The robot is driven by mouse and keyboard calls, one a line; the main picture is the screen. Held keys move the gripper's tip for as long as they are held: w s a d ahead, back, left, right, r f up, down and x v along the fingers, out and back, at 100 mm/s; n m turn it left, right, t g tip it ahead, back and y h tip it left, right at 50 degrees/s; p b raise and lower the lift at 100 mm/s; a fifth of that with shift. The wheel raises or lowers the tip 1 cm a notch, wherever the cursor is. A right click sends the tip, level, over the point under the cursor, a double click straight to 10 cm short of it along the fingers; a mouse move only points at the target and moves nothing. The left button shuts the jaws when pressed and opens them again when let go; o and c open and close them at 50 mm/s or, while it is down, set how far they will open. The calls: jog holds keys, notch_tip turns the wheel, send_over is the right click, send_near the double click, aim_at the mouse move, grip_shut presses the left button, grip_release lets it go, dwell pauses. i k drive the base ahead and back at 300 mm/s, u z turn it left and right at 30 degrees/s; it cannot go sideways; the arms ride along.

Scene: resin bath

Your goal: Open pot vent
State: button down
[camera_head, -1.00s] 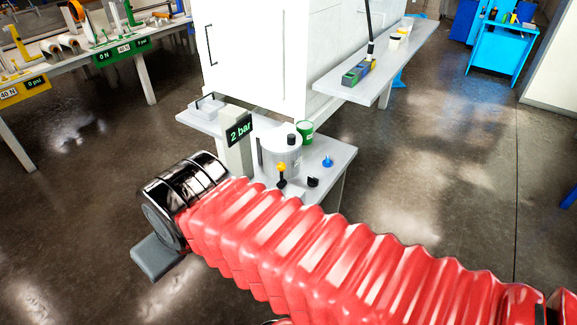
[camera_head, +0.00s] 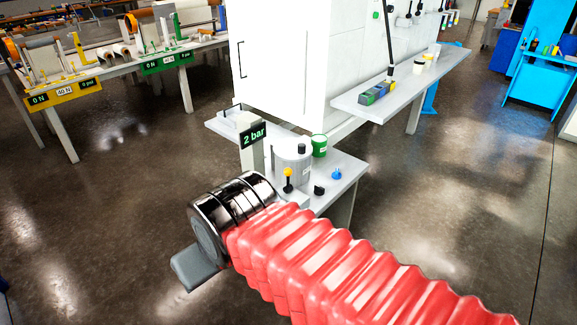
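A grey cylindrical pot (camera_head: 293,165) stands on a small white side table (camera_head: 345,168). A black knob (camera_head: 301,148) sits on top of it. In front are a yellow-topped lever (camera_head: 288,176), a black knob (camera_head: 319,190) and a blue valve handle (camera_head: 336,173). I cannot tell which of these is the vent or how it is set. A display (camera_head: 252,134) beside the pot reads 2 bar. My gripper (camera_head: 192,270) shows as a grey piece below my wrist, to the left of and nearer than the table. Its fingers cannot be made out.
A green can (camera_head: 319,145) stands behind the pot. A large white cabinet (camera_head: 270,65) rises behind it. A shelf (camera_head: 415,88) with small containers juts out to the right. A long workbench (camera_head: 127,62) is at the back left. The floor around is clear.

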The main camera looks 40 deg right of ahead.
aim_at(287, 171)
jog(key=z, duration=0.45)
jog(key=i, duration=1)
jog(key=z, duration=0.05)
